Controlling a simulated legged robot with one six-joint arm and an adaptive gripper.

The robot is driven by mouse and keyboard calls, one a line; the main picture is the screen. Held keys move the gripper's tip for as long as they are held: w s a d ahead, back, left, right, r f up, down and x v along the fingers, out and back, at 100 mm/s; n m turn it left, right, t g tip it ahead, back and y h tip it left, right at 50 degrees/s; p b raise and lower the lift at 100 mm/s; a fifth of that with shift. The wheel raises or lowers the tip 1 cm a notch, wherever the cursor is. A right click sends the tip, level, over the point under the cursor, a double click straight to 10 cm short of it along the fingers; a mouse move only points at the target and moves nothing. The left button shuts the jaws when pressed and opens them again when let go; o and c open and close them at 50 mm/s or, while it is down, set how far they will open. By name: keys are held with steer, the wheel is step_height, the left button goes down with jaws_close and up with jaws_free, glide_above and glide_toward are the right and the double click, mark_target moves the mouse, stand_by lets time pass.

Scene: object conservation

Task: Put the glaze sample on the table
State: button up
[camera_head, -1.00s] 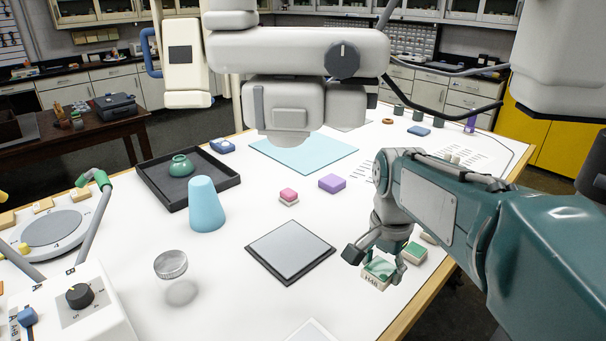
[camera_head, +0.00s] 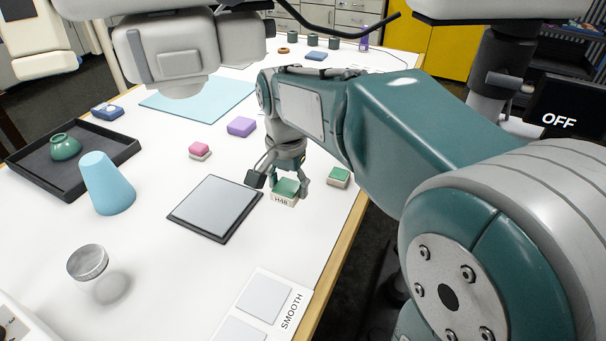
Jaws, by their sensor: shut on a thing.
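The glaze sample (camera_head: 285,190) is a small block with a glossy green top and a pale front with dark lettering. My gripper (camera_head: 282,187) is shut on it, with a finger at each side. The sample is over the white table (camera_head: 165,278), just right of a dark-framed grey plate (camera_head: 215,207). I cannot tell whether its underside touches the table. A second green-topped block (camera_head: 339,177) sits apart on the table to its right, near the wooden edge.
A clear round dish (camera_head: 88,263) and a card marked SMOOTH (camera_head: 262,298) are nearer.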

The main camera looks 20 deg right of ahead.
steer(key=w+d+f, duration=0.3)
steer(key=d, duration=0.3)
glide_above(325, 204)
step_height(325, 204, down, 6)
steer(key=shift+s+a+r, duration=0.1)
steer(key=shift+a+r, duration=0.05)
steer(key=shift+r, duration=0.05)
steer(key=shift+f, duration=1.9)
steer(key=o, duration=1.1)
steer(key=shift+d+f, duration=0.1)
steer(key=shift+d, duration=0.1)
steer(key=shift+o, duration=0.2)
